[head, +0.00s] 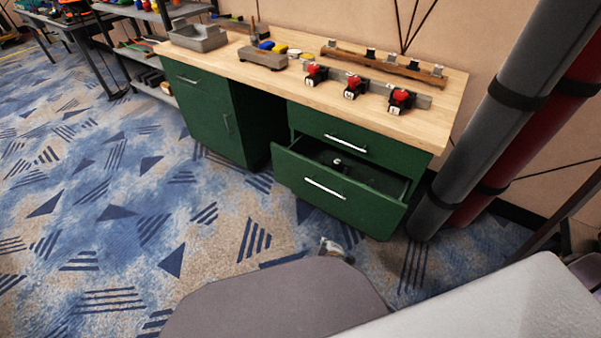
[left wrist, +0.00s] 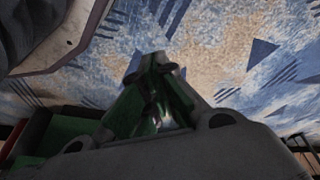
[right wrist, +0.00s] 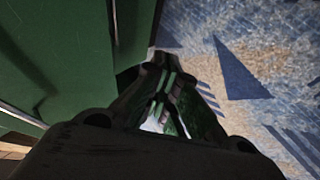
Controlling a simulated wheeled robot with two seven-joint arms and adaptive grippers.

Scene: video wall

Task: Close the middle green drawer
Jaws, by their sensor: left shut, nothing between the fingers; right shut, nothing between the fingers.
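The green drawer (head: 335,189) is pulled out of the right-hand cabinet under the workbench in the head view. Its front has a silver bar handle (head: 325,189), and dark items lie inside. A green drawer above it (head: 330,136) is shut. My left gripper (left wrist: 155,68) is shut and empty over carpet in the left wrist view. My right gripper (right wrist: 168,75) is shut and empty beside green panels (right wrist: 60,60) in the right wrist view; I cannot tell which panels these are. A small part of a gripper shows below the drawer in the head view; which one is unclear.
The wooden bench top (head: 225,55) carries red-and-black clamps, a grey tray (head: 198,37) and other tools. A left green cabinet (head: 203,108) is shut. Grey and red rolls (head: 500,120) stand close to the right of the drawers. Patterned carpet (head: 120,210) is clear at left.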

